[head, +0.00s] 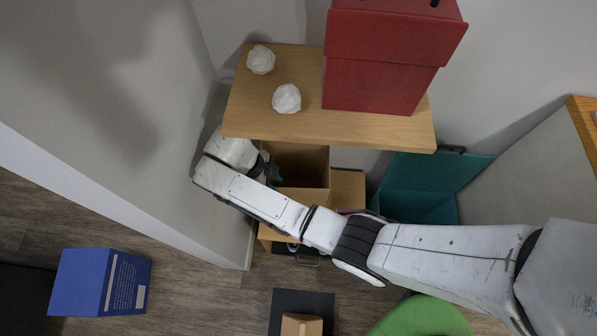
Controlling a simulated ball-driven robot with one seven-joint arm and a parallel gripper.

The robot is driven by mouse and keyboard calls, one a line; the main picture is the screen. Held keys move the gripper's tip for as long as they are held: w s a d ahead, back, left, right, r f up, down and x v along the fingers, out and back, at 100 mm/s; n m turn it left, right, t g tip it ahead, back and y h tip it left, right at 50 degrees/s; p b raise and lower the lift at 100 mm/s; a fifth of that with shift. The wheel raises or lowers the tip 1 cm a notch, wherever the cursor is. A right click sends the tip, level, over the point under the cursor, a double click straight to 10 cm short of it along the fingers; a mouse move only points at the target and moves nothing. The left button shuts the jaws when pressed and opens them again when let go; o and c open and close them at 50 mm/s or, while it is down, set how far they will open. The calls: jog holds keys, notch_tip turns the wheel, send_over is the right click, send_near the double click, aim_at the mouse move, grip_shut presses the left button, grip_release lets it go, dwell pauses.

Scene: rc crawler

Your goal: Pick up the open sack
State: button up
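A brown, open-topped container (303,169), which looks like the open paper sack, stands below the front edge of the wooden shelf. Its top opening faces up toward me, and the shelf and my arm cover parts of it. My arm reaches across from the right and bends at the left. My gripper (268,168), dark, is at the sack's left side, close to its rim. Its fingers are mostly hidden, so I cannot tell whether they touch the sack or are open.
The wooden shelf (330,126) overhangs closely, carrying a red box (375,82) and two crumpled white balls (286,99). A wall stands close on the left. A teal open box (425,180) is right of the sack. A blue box (85,282) and green round seat (425,318) are lower down.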

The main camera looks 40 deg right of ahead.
aim_at(318, 190)
jog(key=s+d+p, duration=0.2)
jog(key=s+d, duration=0.6)
jog(key=shift+r+p, duration=0.15)
jog(key=shift+p, duration=0.2)
jog(key=shift+x, duration=1.2)
jog(key=shift+f, duration=0.35)
grip_shut()
